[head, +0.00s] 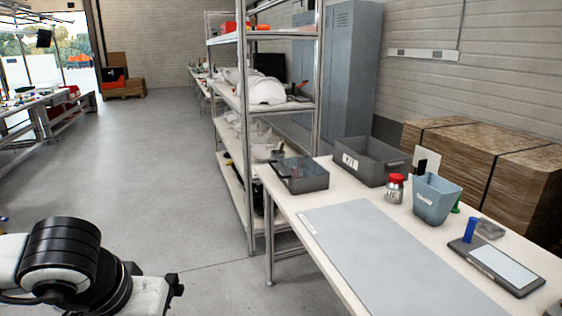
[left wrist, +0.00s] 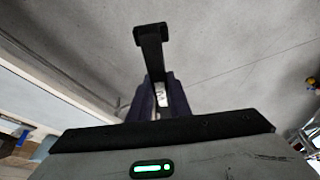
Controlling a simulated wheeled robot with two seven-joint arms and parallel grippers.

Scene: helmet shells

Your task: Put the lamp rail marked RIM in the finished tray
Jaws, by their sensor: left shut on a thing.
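My left gripper (left wrist: 161,84) is shut on a dark, narrow rail (left wrist: 151,46) with a crosswise end, seen in the left wrist view. A small white label shows between the fingers, but its marking is too small to read. In the head view my left arm is at the lower left, over the floor and well apart from the table. A larger grey tray (head: 345,172) with a white label and a smaller dark grey tray (head: 318,183) stand at the table's far end. I cannot tell which is the finished tray. My right gripper is out of view.
The white table (head: 290,207) carries a grey mat (head: 375,250), a blue-grey cup (head: 437,200), a red-lidded jar (head: 394,190) and a flat device (head: 495,265). A shelf rack (head: 248,150) with white helmet shells (head: 265,90) stands behind it. The floor (head: 170,180) left of the table is clear.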

